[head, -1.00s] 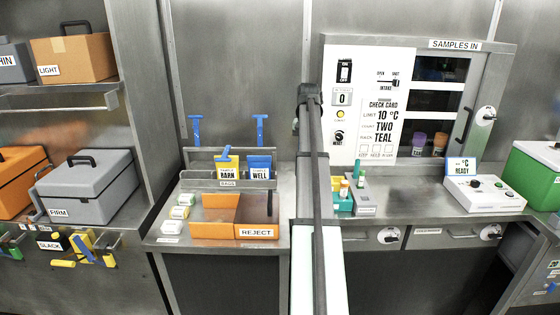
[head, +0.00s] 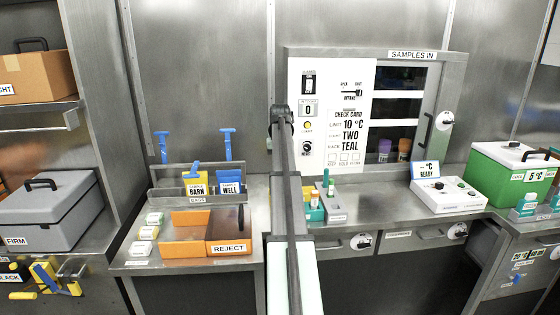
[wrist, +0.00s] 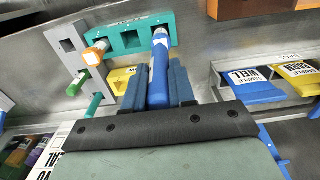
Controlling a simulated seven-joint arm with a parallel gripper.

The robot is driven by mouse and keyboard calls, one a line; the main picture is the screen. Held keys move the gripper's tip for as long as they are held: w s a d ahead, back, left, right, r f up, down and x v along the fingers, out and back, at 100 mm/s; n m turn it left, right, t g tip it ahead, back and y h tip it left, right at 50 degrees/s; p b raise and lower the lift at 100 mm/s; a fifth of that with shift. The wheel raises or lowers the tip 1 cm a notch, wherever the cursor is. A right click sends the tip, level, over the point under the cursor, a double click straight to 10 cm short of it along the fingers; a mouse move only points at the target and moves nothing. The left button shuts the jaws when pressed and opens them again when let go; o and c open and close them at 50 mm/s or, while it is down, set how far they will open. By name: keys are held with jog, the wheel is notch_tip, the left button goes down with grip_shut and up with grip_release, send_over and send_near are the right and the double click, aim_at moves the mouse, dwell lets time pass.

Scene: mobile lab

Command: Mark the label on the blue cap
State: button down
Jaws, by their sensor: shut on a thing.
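In the wrist view my gripper (wrist: 160,90) is shut on a slim blue item (wrist: 160,68) with a whitish far end. I cannot tell if it is a pen or a blue-capped tube. Its far end is over or at the teal rack (wrist: 130,38); contact is unclear. An orange-capped tube (wrist: 96,56) is at this rack. In the head view the teal rack (head: 313,215) and grey holder (head: 337,217) stand just right of my arm, which hides my gripper. No label writing is readable on the blue item.
Orange REJECT bin (head: 230,248) and sample bags BARN (head: 196,184) and WELL (head: 230,184) are left of my arm. The READY device (head: 448,194) and green box (head: 510,165) are right. The SAMPLES IN cabinet (head: 300,80) stands behind. Bare counter lies between the holder and device.

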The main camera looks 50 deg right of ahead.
notch_tip(320, 180, down, 3)
jog(key=shift+r, duration=0.1)
jog(key=shift+w+d+f, duration=0.3)
jog(key=shift+w+d, duration=0.5)
jog(key=shift+w, duration=0.05)
jog(key=shift+s+a, duration=0.95)
jog(key=shift+w+d, duration=1.05)
jog(key=shift+s+a+r, duration=0.15)
jog(key=shift+s+a, duration=0.8)
jog(key=shift+w+d+f, duration=0.2)
jog(key=shift+w+d, duration=0.15)
jog(key=shift+s+a+r, duration=0.15)
jog(key=shift+s+a, duration=0.15)
jog(key=shift+s, duration=0.05)
jog(key=shift+w+d, duration=0.95)
jog(key=shift+w, duration=0.05)
jog(key=shift+s+a, duration=1.05)
notch_tip(320, 180, up, 2)
jog(key=shift+w+d+r, duration=0.1)
jog(key=shift+r, duration=2.85)
